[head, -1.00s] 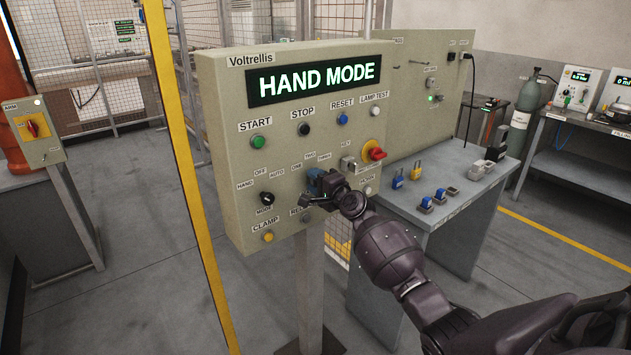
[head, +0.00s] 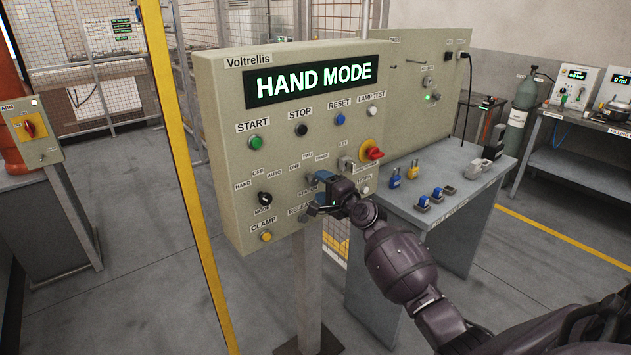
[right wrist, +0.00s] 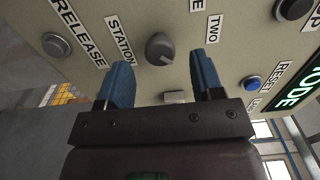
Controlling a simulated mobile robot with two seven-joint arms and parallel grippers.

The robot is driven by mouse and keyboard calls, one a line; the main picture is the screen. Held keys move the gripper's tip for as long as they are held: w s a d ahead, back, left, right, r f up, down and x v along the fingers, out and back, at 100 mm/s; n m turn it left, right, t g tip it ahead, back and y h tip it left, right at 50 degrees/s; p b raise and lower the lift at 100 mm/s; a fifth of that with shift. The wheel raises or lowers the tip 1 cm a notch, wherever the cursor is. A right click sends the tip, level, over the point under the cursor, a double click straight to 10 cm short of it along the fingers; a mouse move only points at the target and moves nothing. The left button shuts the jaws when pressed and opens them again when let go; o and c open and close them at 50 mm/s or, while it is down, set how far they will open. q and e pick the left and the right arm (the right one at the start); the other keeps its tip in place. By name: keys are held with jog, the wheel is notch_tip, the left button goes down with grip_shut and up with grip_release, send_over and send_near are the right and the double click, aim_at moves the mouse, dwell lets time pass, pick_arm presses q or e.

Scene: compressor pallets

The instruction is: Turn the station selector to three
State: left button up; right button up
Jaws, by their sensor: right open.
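The station selector (right wrist: 160,48) is a round dark grey knob on the beige control panel (head: 222,165), beside the STATION label (right wrist: 120,40). The TWO label (right wrist: 214,28) shows near it in the right wrist view. I cannot tell for sure which number its pointer faces. My right gripper (head: 318,194) is in front of the panel's lower part and mostly hides the knob in the head view. In the right wrist view its blue fingers (right wrist: 163,62) are open and empty, one on either side of the knob, apart from it. My left gripper is not in view.
The mode knob (head: 265,198) is left of my gripper, the release button (right wrist: 56,45) below-left, and the red emergency stop (head: 371,151) above-right. A grey table (head: 425,215) with padlocks stands right of the panel. A yellow post (head: 180,150) is at left.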

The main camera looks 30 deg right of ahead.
jog(key=s, duration=0.6)
jog(key=shift+s+d, duration=0.3)
jog(key=s+a+f+n+g, duration=0.2)
jog(key=s+a+f+n, duration=0.3)
jog(key=s, duration=0.4)
jog(key=s+a+f+n+g+h, duration=0.1)
jog(key=s+a+f+n+g, duration=0.1)
jog(key=s+a+f+n, duration=0.4)
jog(key=s+a+f+n+g, duration=0.2)
jog(key=s+a+f+n, duration=0.4)
jog(key=s+f, duration=0.6)
jog(key=shift+s+n+h, duration=0.4)
jog(key=shift+s+n, duration=0.1)
jog(key=shift+s, duration=0.45)
